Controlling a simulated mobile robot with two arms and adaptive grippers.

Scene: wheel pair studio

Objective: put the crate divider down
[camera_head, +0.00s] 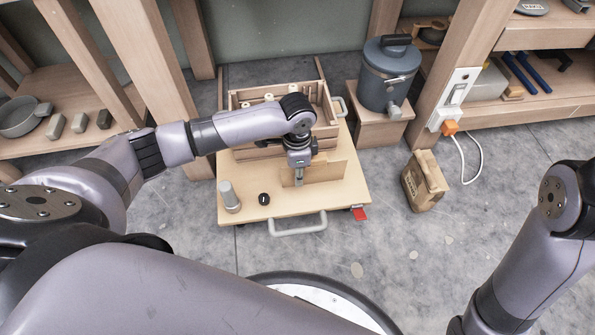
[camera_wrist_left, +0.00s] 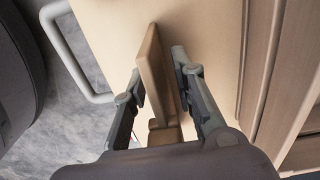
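The crate divider (camera_head: 333,170) is a thin wooden board standing on edge on the trolley top (camera_head: 245,185), in front of the wooden crate (camera_head: 329,108). My left gripper (camera_head: 299,182) points down at the divider. In the left wrist view the divider (camera_wrist_left: 152,65) stands between the two spread fingers (camera_wrist_left: 158,75). A gap shows between it and the right-hand finger; the other finger is close to it, and I cannot tell if they touch. The divider's lower edge is partly hidden. My right arm shows at the right of the head view, but its gripper is not visible.
A grey cylinder (camera_head: 229,197) and a small black round piece (camera_head: 264,199) stand on the trolley's front left. The trolley handle (camera_head: 298,227) sticks out in front. A blue-grey canister (camera_head: 388,78) stands on a wooden stool, and a paper bag (camera_head: 424,181) on the floor.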

